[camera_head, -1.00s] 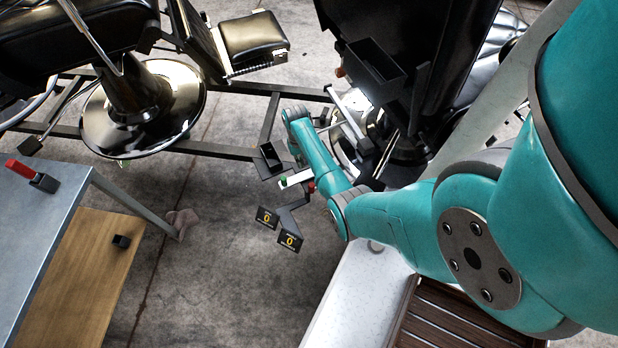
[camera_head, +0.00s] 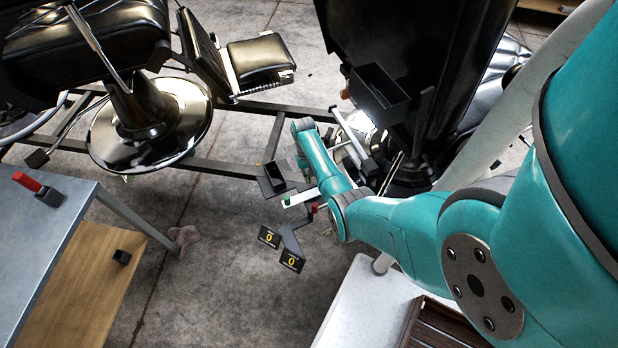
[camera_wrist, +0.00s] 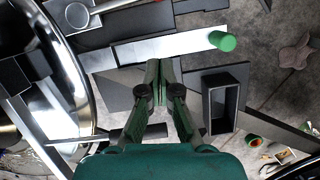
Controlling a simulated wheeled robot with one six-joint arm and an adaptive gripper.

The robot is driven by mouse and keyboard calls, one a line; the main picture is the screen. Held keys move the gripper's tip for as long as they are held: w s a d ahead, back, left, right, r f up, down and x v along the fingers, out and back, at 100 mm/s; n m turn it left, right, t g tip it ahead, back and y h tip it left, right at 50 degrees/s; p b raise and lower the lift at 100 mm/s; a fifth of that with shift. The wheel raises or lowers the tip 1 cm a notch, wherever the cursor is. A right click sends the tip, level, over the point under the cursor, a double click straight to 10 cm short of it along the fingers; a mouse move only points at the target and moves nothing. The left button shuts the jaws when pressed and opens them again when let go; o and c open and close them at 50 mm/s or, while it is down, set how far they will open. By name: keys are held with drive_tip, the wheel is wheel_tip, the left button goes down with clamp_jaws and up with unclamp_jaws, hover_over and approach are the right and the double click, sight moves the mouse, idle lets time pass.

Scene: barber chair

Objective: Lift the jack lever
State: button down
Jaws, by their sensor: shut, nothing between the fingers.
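My gripper (camera_wrist: 164,66) is shut and empty in the wrist view, its fingertips close to a pale flat bar (camera_wrist: 170,46) with a green knob (camera_wrist: 222,40). I cannot tell whether they touch. A thin rod with a black grip (camera_wrist: 140,132) lies below left of the fingers. The head view shows the green knob (camera_head: 287,202) and a red knob (camera_head: 314,208) beside my teal arm, at the base of the right-hand barber chair (camera_head: 400,40). I cannot tell for sure which of these is the jack lever.
A black open box (camera_wrist: 219,101) stands right of my fingers. A shiny round chair base (camera_wrist: 62,70) is at left. The head view shows dark floor rails (camera_head: 240,168), two black plates marked 0 (camera_head: 291,261), and a grey table (camera_head: 45,235). Open floor lies at lower middle.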

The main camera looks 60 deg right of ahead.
drive_tip(key=x, duration=0.5)
drive_tip(key=shift+f, duration=0.25)
drive_tip(key=shift+x, duration=0.8)
drive_tip(key=shift+s+a+r, duration=0.15)
drive_tip(key=shift+s+a, duration=1.3)
